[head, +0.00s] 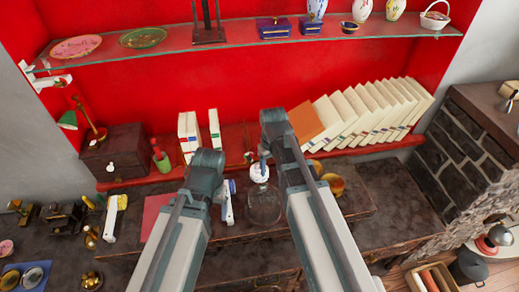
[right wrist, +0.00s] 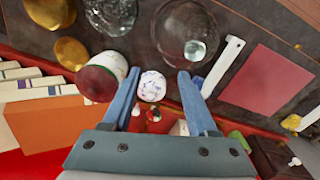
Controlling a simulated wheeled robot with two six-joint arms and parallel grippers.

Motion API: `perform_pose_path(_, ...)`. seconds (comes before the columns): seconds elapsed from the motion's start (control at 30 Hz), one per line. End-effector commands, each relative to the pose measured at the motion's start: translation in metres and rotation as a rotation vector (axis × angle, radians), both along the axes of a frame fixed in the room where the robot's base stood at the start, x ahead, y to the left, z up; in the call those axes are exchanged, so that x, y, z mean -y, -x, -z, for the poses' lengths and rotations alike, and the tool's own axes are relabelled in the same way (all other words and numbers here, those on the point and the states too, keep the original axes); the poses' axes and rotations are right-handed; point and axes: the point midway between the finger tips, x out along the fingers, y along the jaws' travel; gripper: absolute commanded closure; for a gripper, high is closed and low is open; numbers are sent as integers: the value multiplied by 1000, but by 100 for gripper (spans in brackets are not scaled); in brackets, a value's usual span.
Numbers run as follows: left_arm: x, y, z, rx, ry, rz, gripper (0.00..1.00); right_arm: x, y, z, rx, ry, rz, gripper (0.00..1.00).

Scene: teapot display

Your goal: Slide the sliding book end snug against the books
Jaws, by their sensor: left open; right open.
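A row of cream books (head: 375,110) leans on the red shelf at the right in the head view, with an orange panel (head: 305,121) at its left end. The books (right wrist: 45,110) and orange panel (right wrist: 42,122) also show at the left of the right wrist view. I cannot clearly tell which piece is the sliding book end. My right gripper (head: 264,158) is at the shelf's front, left of the orange panel. Its two blue fingers (right wrist: 158,88) are open, apart from the books. My left gripper (head: 206,164) is in front of the upright white books, open, its fingertips mostly hidden.
Upright white books (head: 188,130) stand left of a gap on the shelf. A red-and-white jar (right wrist: 103,77), glass bowl (head: 263,205) and gold pieces (head: 333,186) crowd the front. A glass shelf (head: 240,36) hangs above.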

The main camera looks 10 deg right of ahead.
Motion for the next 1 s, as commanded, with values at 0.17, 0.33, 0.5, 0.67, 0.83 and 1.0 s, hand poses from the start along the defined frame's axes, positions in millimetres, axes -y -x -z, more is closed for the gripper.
perform_pose_path(0.17, 0, 0, -4, 0, 0, 0, 23, 1, -52, -3, -8, 1, -105, 41)
perform_pose_path(0.33, 0, 0, -8, 0, 0, -1, 23, 4, -120, -8, -19, 0, -262, 41)
perform_pose_path(0.5, 0, 0, -11, 0, 0, -1, 23, 9, -179, -11, -30, -1, -422, 41)
perform_pose_path(0.67, 0, 0, -12, 0, 0, -1, 23, 10, -198, -12, -34, -3, -490, 41)
perform_pose_path(0.83, 0, 0, -11, 0, 0, -1, 23, 11, -198, -11, -34, -4, -501, 41)
perform_pose_path(1.0, 0, 0, -6, 0, 0, 0, 23, 11, -198, -6, -34, -4, -500, 41)
